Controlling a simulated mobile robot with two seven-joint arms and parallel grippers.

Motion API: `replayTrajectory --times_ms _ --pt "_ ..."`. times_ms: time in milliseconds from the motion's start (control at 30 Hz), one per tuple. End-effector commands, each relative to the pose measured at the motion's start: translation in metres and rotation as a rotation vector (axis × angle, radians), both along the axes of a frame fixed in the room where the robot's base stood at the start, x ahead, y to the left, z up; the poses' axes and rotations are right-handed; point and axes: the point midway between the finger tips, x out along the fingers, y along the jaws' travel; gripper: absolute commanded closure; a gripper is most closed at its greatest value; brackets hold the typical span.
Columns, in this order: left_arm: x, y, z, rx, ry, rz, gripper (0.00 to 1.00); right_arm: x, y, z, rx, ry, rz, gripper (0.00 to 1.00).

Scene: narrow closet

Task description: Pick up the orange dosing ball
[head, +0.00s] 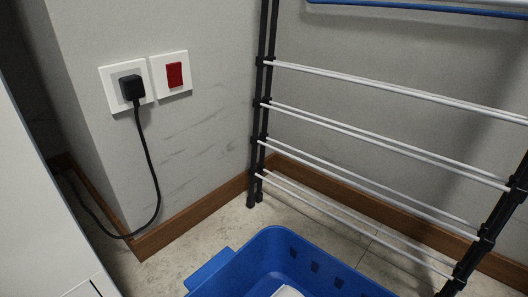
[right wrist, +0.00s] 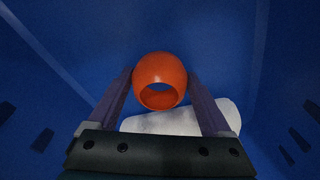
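The orange dosing ball (right wrist: 159,72) is a round, hollow piece with an opening that faces the camera. In the right wrist view it sits between the fingertips of my right gripper (right wrist: 160,80), inside the blue basket (right wrist: 60,80). The fingers are spread wide, one on each side of the ball; whether they touch it I cannot tell. A white item (right wrist: 215,115) lies beneath or behind the ball and fingers. The blue basket also shows at the bottom of the head view (head: 262,248), where the ball is hidden. My left gripper is in neither view.
A drying rack (head: 390,145) with black posts and white rods stands behind and right of the basket. A black plug with a cable (head: 150,165) hangs from the wall socket at the left. A white appliance panel (head: 40,210) borders the left side. The basket walls surround my right gripper.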

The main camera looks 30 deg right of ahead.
Motion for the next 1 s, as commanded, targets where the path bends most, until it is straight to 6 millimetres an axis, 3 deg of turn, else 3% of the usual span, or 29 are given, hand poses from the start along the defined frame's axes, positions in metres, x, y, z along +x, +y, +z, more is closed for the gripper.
replayTrajectory --times_ms 67,500,1000 --pt "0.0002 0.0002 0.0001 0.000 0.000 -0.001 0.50 0.0000 0.0000 0.0000 0.000 0.000 0.000 0.27" --pt "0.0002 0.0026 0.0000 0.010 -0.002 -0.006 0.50 -0.0001 0.0001 -0.0001 0.000 0.000 0.000 0.77" --pt "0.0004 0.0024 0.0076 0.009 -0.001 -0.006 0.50 -0.0001 0.0002 0.0079 0.000 0.000 0.000 0.78"
